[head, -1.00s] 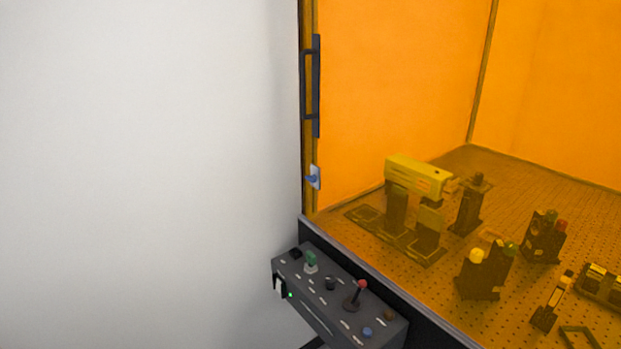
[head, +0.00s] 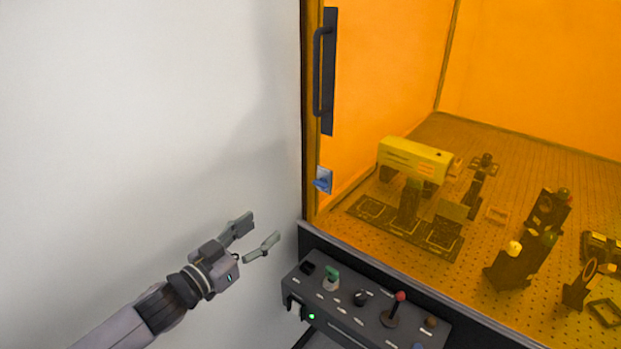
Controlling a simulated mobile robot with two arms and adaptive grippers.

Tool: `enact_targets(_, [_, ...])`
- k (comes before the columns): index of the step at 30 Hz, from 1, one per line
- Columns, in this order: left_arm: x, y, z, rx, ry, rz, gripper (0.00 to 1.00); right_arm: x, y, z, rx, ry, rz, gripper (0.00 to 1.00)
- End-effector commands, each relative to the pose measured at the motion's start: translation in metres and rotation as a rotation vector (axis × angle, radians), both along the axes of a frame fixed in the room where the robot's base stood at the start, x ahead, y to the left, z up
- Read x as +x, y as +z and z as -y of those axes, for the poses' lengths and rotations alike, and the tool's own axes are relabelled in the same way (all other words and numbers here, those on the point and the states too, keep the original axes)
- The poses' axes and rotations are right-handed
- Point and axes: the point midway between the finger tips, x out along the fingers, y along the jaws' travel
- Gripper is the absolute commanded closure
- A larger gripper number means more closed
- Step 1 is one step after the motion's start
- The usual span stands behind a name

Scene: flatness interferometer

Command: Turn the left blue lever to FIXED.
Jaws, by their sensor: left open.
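The left blue lever (head: 320,184) sits on a pale plate on the enclosure's left frame post, below the black door handle. Any FIXED marking is too small to read. My left gripper (head: 256,234) is open and empty. In the picture it is to the left of the lever and lower, in front of the white wall, with its fingers pointing right. It is apart from the lever and the control box. My right gripper is not in view.
A black door handle (head: 322,72) stands out above the lever. A dark control box (head: 345,312) with a green knob (head: 331,277) and a red-topped joystick (head: 396,306) juts out below. Behind the orange panel, a yellow instrument (head: 413,158) stands on a perforated table.

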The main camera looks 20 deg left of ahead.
Motion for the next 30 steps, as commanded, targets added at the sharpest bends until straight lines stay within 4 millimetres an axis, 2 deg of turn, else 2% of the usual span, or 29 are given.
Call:
enact_targets(1, [-0.003, 0.010, 0.006, -0.005, -0.016, 0.012, 0.47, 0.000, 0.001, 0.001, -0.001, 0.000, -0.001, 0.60])
enact_targets(3, [-0.004, 0.016, 0.010, -0.009, -0.026, 0.021, 0.47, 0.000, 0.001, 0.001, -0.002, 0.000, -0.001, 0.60])
enact_targets(11, [0.017, 0.020, 0.016, -0.011, -0.026, 0.026, 0.47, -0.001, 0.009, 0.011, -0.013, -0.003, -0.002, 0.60])
enact_targets(20, [0.061, 0.020, 0.032, -0.011, -0.025, 0.025, 0.47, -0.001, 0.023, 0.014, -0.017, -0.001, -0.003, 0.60])
enact_targets(30, [0.118, 0.020, 0.053, -0.011, -0.024, 0.024, 0.47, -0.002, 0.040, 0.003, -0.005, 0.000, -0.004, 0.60])
